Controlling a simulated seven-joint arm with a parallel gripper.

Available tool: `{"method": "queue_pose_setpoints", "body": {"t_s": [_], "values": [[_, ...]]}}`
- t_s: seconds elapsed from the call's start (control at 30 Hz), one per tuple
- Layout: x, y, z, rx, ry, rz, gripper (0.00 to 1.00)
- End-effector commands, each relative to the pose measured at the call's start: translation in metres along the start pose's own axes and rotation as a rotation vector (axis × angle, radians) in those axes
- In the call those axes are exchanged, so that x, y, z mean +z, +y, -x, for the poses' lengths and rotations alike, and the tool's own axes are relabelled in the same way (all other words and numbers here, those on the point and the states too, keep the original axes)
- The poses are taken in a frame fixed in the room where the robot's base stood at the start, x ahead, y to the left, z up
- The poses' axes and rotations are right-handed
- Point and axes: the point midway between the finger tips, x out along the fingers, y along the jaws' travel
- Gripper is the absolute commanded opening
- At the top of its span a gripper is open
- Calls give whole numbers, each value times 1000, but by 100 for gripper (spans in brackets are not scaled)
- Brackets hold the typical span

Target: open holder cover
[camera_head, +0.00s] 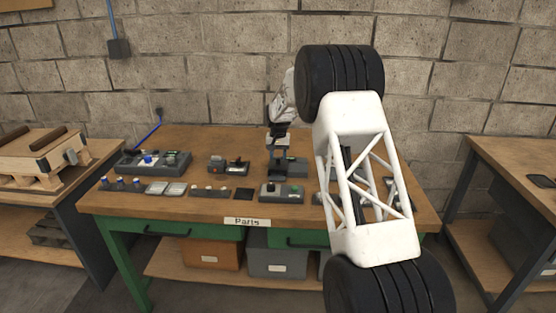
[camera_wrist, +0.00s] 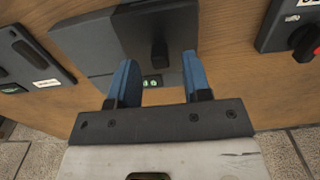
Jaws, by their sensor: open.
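A dark grey holder (camera_wrist: 90,45) lies under my gripper (camera_wrist: 158,62) in the wrist view. A small green display (camera_wrist: 152,82) shows between the fingers. In the head view the holder (camera_head: 292,167) is at the back middle of the table, with my gripper (camera_head: 278,148) above it; the cover looks shut.
A unit with a red and black knob (camera_wrist: 303,38) is to the right in the wrist view; a labelled dark unit (camera_wrist: 30,62) is to the left. Several fixtures, such as a long tray (camera_head: 152,162), stand on the wooden table (camera_head: 215,143). My white arm hides its right part.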

Motion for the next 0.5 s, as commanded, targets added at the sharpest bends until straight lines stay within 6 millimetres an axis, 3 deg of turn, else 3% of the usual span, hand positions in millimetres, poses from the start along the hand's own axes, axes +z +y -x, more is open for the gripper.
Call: {"method": "queue_pose_setpoints", "body": {"t_s": [0.2,0.5], "values": [[0,0,-16,0,0,0,45],[0,0,-19,0,1,0,45]]}}
